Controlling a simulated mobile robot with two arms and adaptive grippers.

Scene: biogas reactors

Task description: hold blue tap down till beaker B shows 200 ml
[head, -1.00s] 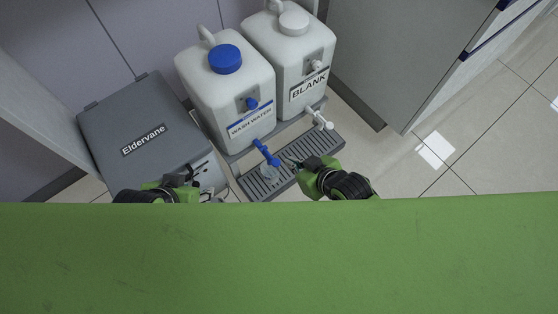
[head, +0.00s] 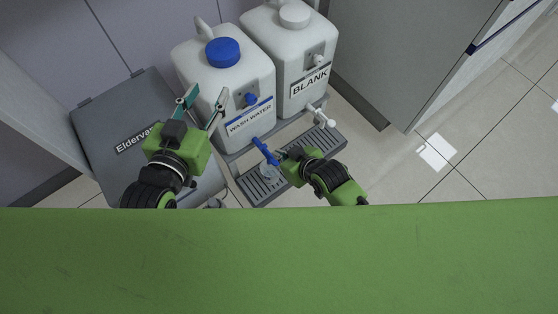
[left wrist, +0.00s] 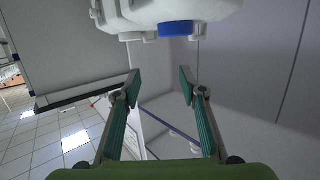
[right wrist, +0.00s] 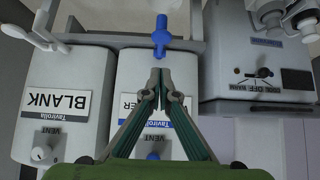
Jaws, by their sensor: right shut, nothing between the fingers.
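The blue tap (head: 265,151) sticks out from the front of the WASH WATER container (head: 229,100). My left gripper (head: 206,98) is open and empty in front of the WASH WATER container, also seen open in the left wrist view (left wrist: 160,86).
The BLANK container (head: 290,60) with a white tap (head: 320,117) stands to the right. The grey Eldervane box (head: 100,110) is at the left, partly behind my left arm. The slatted drip tray (head: 325,143) lies in front. Open floor is at the right.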

